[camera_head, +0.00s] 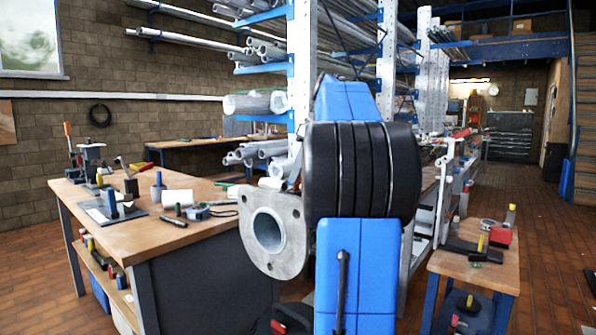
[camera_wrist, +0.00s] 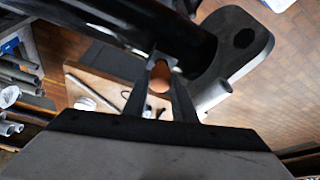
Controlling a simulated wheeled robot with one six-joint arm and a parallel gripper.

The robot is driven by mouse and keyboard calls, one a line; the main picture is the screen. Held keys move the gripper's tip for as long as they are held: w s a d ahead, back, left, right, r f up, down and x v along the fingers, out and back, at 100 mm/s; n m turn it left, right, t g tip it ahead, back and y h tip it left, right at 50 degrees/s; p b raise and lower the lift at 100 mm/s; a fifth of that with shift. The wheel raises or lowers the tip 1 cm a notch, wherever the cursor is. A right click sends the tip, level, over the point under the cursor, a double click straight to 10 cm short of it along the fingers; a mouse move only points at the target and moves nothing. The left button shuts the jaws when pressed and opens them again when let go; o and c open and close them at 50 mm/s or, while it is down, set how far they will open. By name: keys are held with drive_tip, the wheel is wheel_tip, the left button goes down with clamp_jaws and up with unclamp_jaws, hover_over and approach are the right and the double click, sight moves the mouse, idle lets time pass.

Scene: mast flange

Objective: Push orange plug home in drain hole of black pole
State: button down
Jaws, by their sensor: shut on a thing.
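The orange plug (camera_wrist: 160,78) shows in the wrist view, held between the two dark fingers of my gripper (camera_wrist: 158,66). Its far end points toward the underside of the black pole (camera_wrist: 125,27), which crosses the top of that view. The plug's tip and the drain hole are hidden, so I cannot tell how far the plug sits in the hole or whether it touches the pole. At the pole's right end is a flange plate (camera_wrist: 226,62) with a dark hole. The grey flange (camera_head: 290,255) also shows in the head view, with a round bore. My gripper and the plug are hidden in the head view.
A wooden workbench (camera_head: 150,235) with tools stands to the left. A smaller bench (camera_head: 480,268) with tools stands at the right. A rack of metal pipes (camera_head: 302,60) is behind. Open brick-coloured floor (camera_head: 545,260) lies at the far right.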

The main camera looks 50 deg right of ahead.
drive_tip(key=shift+f, duration=0.9)
drive_tip(key=c, duration=1.4)
unclamp_jaws()
drive_tip(key=v, duration=1.7)
drive_tip(key=shift+s+d+r, duration=0.1)
drive_tip(key=shift+s+r, duration=0.05)
